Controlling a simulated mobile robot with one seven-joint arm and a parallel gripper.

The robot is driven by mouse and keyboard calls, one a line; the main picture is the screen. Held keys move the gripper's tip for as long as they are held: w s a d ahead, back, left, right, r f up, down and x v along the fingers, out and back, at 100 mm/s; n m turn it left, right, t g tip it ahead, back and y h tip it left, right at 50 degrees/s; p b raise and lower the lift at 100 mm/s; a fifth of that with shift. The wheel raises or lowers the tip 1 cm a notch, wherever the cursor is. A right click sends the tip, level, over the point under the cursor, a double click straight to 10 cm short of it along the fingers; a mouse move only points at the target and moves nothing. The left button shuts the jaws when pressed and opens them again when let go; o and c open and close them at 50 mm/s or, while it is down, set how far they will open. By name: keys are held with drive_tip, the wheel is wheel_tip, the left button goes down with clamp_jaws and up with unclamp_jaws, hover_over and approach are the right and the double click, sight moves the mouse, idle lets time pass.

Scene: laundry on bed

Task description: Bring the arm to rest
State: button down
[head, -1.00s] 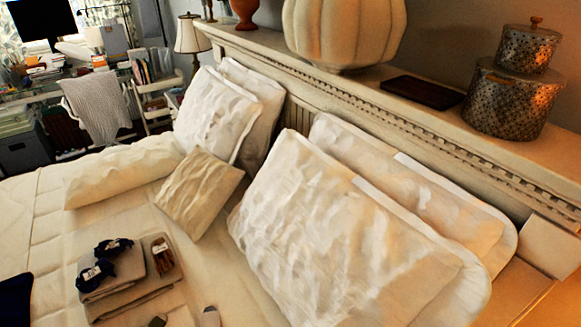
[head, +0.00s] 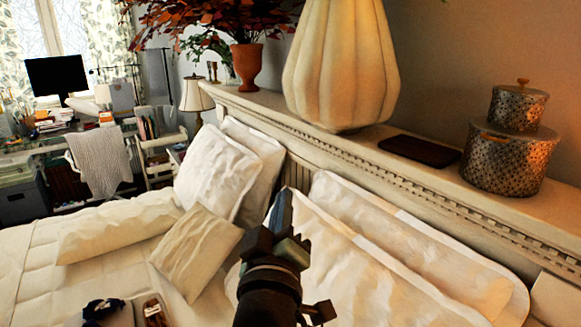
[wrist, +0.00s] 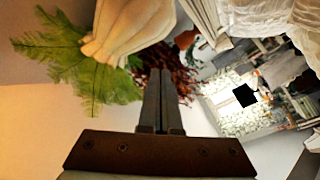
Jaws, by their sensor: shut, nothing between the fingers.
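My gripper (head: 284,215) rises from the bottom of the head view, over the white pillows on the bed. It points up and away toward the headboard, and its fingers are together and empty. In the wrist view my gripper (wrist: 160,78) shows its two fingers side by side with nothing between them. Beyond them the wrist view shows the cream ribbed vase (wrist: 130,30), a green fern (wrist: 80,60) and dark red foliage (wrist: 185,75). My forearm hides part of the pillows in the head view.
The wooden headboard shelf (head: 350,150) carries the ribbed vase (head: 340,65), a terracotta pot (head: 246,65) and patterned tins (head: 503,160). Pillows (head: 230,170) lean against it. Folded laundry (head: 110,312) lies at the bottom left. A desk with a monitor (head: 56,76) stands at the far left.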

drive_tip(key=s+r+m+t, duration=0.3)
drive_tip(key=s+r, duration=0.6)
drive_tip(key=r, duration=0.4)
drive_tip(key=s+d+r+m+t+y, duration=0.1)
drive_tip(key=s+r+m+t, duration=0.3)
drive_tip(key=s+r, duration=0.5)
wheel_tip(320, 180, up, 4)
drive_tip(key=shift+f+m+t, duration=0.1)
drive_tip(key=shift+m+t, duration=0.2)
drive_tip(key=shift+t, duration=0.1)
drive_tip(key=shift+s, duration=0.1)
